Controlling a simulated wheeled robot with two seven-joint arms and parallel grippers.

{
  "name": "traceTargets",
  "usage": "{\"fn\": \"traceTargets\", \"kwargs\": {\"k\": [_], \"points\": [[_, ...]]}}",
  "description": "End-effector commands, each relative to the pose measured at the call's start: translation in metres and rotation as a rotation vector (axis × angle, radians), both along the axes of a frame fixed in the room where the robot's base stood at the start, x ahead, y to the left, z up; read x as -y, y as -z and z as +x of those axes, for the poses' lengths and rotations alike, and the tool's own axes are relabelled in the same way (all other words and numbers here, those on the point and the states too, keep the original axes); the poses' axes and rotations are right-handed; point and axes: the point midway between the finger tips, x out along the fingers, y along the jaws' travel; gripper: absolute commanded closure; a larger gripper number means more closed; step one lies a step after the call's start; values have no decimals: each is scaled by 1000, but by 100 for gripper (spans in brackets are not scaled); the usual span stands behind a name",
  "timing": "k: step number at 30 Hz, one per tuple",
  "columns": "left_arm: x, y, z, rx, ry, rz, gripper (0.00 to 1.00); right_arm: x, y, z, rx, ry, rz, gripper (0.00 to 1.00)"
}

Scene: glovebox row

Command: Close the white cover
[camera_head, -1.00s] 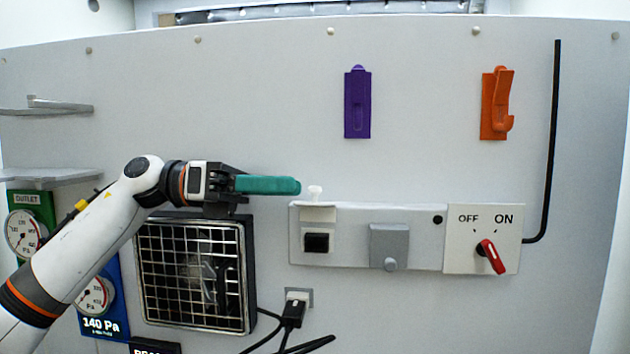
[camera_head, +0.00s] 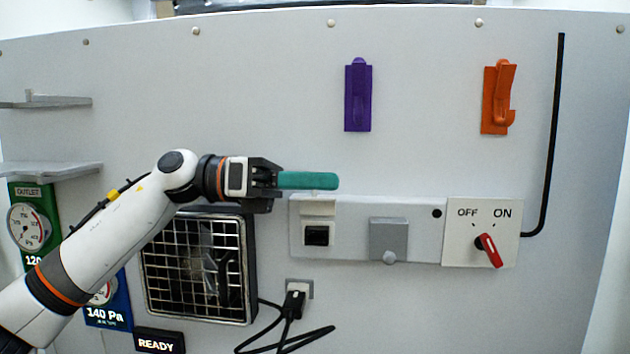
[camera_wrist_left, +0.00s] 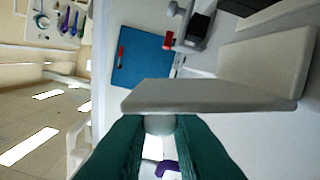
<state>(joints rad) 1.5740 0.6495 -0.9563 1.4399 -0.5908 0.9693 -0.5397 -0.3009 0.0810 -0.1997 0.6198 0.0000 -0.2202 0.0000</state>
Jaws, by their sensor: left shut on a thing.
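The white cover (camera_head: 318,208) is raised above a black-framed opening (camera_head: 317,235) on the wall strip, so the opening is uncovered. In the left wrist view the cover shows edge-on as a pale slab (camera_wrist_left: 210,95) just beyond my fingertips. My left gripper (camera_head: 325,181) has green fingers and reaches in from the left at the top of the cover. In the left wrist view its fingers (camera_wrist_left: 160,128) are shut on the cover's round white knob (camera_wrist_left: 160,124). In the head view the fingers hide the knob. My right gripper is in no view.
A grey cover (camera_head: 388,238) and a red switch (camera_head: 488,250) are to the right on the wall. A grille (camera_head: 195,265) is below my left arm, a plug with black cable (camera_head: 293,303) below the strip. Purple (camera_head: 358,95) and orange (camera_head: 497,98) fittings hang above.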

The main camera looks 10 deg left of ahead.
Motion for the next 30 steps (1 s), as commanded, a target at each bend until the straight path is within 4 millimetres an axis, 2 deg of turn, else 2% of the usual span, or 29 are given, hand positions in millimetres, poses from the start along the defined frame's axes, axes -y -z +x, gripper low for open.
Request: {"fn": "traceTargets", "kwargs": {"k": [5,11,21,30], "points": [[0,2,-1,20,0,-1,100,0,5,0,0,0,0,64],[0,8,-6,107,0,-2,100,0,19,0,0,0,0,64],[0,19,-18,359,0,-2,100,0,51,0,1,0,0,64],[0,26,-24,537,1,0,100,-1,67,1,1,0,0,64]]}}
